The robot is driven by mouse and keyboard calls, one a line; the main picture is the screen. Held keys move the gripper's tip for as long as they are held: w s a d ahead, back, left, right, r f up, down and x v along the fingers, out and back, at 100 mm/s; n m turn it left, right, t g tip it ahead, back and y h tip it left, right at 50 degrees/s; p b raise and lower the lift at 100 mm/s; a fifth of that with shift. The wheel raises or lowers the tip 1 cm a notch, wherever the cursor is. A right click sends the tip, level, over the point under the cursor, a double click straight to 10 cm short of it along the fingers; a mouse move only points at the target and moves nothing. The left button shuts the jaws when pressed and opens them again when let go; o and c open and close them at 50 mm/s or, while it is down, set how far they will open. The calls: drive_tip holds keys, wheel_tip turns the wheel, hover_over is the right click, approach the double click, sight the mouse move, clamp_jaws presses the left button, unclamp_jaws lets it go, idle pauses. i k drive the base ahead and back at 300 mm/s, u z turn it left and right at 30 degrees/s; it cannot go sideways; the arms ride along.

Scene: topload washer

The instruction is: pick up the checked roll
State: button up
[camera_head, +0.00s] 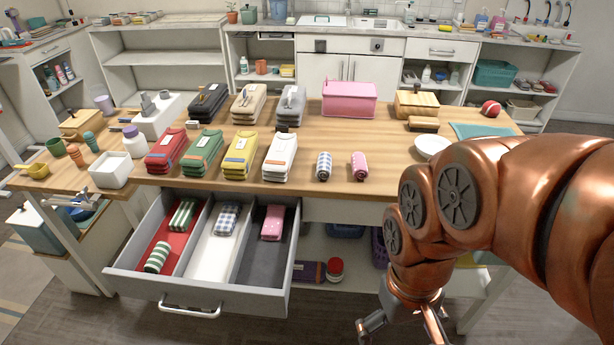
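A blue-and-white checked roll (323,167) lies on the wooden table near its front edge, left of a pink roll (359,167). Another checked piece (226,220) lies in the white middle compartment of the open drawer (190,291). My gripper (404,329) is at the bottom of the view, below and to the right of the roll on the table, in front of the table. Its two fingers are spread apart with nothing visible between them. The fingertips are partly cut off by the frame's lower edge.
Green-striped rolls (157,257) lie in the drawer's red left compartment, and a pink dotted piece (272,223) in the grey right one. Folded stacks (279,157) stand left of the checked roll. A white bowl (432,146) stands to the right. Bare tabletop (345,135) lies behind the rolls.

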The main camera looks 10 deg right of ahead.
sight(324, 162)
drive_tip(key=u, duration=3.2)
drive_tip(key=k, duration=0.85)
drive_tip(key=z, duration=0.3)
